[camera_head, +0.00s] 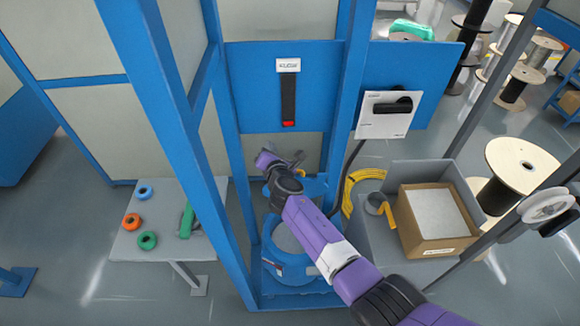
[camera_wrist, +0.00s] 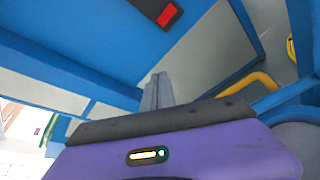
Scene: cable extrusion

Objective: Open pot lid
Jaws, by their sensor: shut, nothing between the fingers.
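A blue pot (camera_head: 275,262) stands low inside the blue frame, and its grey round top (camera_head: 287,238) partly shows behind my purple arm. I cannot tell clearly whether this top is the lid. In the wrist view the grey fingers (camera_wrist: 157,90) are together and point toward the panel. The pot is not clearly seen in the wrist view.
A black strip with a red end (camera_head: 288,105) hangs on the blue panel (camera_head: 250,90); a switch box (camera_head: 385,127) is to its right. Blue posts (camera_head: 170,110) flank the gripper. A table with tape rolls (camera_head: 135,220) is left, a cardboard box (camera_head: 435,220) right.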

